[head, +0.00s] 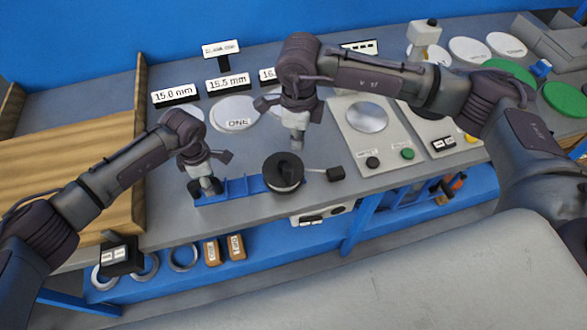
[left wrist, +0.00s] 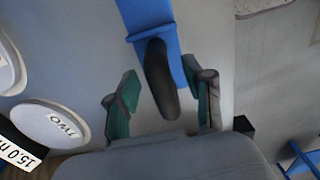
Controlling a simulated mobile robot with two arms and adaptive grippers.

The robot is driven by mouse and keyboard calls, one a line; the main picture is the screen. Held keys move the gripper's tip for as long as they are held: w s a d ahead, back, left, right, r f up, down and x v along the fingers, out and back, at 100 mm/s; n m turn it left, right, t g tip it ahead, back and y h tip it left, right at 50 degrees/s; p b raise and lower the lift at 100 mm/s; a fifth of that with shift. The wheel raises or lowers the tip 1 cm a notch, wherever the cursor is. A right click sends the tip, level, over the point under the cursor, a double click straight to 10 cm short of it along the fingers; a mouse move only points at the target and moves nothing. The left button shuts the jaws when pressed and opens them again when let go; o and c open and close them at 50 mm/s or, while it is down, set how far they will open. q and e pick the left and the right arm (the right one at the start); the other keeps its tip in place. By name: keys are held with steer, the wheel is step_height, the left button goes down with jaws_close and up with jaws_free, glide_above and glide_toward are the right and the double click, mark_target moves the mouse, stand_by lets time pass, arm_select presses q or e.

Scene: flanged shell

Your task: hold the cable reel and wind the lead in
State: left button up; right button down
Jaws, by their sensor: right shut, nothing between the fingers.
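The cable reel (head: 284,171) is a black drum with a pale rim at the right end of a blue frame (head: 243,186) on the grey bench. A short pale lead (head: 316,171) runs right from it to a black plug (head: 335,174). My left gripper (head: 205,187) is at the frame's left end. In the left wrist view, its fingers (left wrist: 161,98) are open on either side of a dark grip (left wrist: 159,80) on the blue frame (left wrist: 150,18), with gaps visible. My right gripper (head: 296,142) is shut and empty, behind and above the reel.
Behind are white discs (head: 236,112) and size signs (head: 228,83). Panels with buttons (head: 368,120) stand right of the plug. A wooden tray (head: 70,120) is at left. A blue shelf (head: 190,268) below holds rings and brown blocks. Bare bench lies before the frame.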

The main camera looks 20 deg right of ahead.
arm_select(q)
steer(key=shift+a, duration=0.1)
step_height(320, 180, up, 12)
stand_by(0.6)
